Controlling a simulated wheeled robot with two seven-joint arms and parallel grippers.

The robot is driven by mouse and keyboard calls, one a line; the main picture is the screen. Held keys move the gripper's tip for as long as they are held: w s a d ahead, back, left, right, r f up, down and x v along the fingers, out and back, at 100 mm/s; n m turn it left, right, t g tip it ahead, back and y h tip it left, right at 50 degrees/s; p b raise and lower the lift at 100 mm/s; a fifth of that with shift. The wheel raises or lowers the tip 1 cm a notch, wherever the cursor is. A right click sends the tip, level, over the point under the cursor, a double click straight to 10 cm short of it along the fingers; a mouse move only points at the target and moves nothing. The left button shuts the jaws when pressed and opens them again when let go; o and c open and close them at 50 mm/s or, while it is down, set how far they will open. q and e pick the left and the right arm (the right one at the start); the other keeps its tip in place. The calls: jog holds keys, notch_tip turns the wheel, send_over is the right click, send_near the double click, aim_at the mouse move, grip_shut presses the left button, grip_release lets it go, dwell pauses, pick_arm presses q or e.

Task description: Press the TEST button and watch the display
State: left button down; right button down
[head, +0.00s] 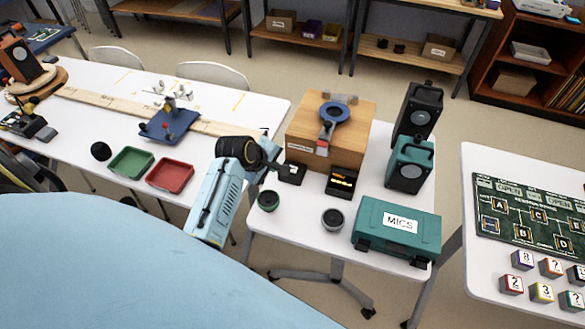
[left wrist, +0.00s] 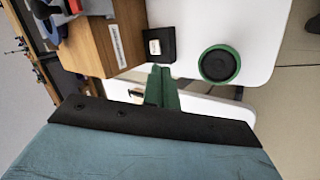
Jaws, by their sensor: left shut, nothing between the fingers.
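A small black box (head: 292,172) sits on the middle table in front of the wooden box. In the left wrist view this black box (left wrist: 160,45) has a pale square on top; its lettering is too small to read. A black display unit (head: 341,182) with lit yellow marks stands just to its right; I cannot read it. My left gripper (head: 276,166) is shut and empty, its tips close to the black box's near left side. In the left wrist view its fingers (left wrist: 161,80) point at the box's edge; I cannot tell whether they touch. My right gripper is not in view.
A wooden box (head: 340,147) with a blue ring on top stands behind. Two speakers, black (head: 418,112) and teal (head: 409,165), stand right. A teal MICS case (head: 397,235), a green-rimmed disc (head: 268,201) and a grey round piece (head: 332,219) lie nearer. Green and red trays (head: 170,176) sit left.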

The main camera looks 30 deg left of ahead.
pick_arm(q)
jog(key=w+n, duration=0.3)
jog(key=w+n+t, duration=0.1)
jog(key=w+n, duration=0.2)
jog(key=w+a+n+t+h, duration=0.1)
jog(key=w+n, duration=0.1)
jog(key=w, duration=0.1)
jog(key=shift+w+r+n, duration=0.15)
jog(key=shift+n, duration=0.25)
jog(key=b, duration=0.9)
send_over(293, 169)
jog(key=s, duration=0.1)
jog(key=f, duration=0.8)
jog(key=shift+a, duration=0.3)
jog(key=shift+f, duration=0.45)
jog(key=shift+f, duration=0.15)
jog(key=shift+f, duration=0.25)
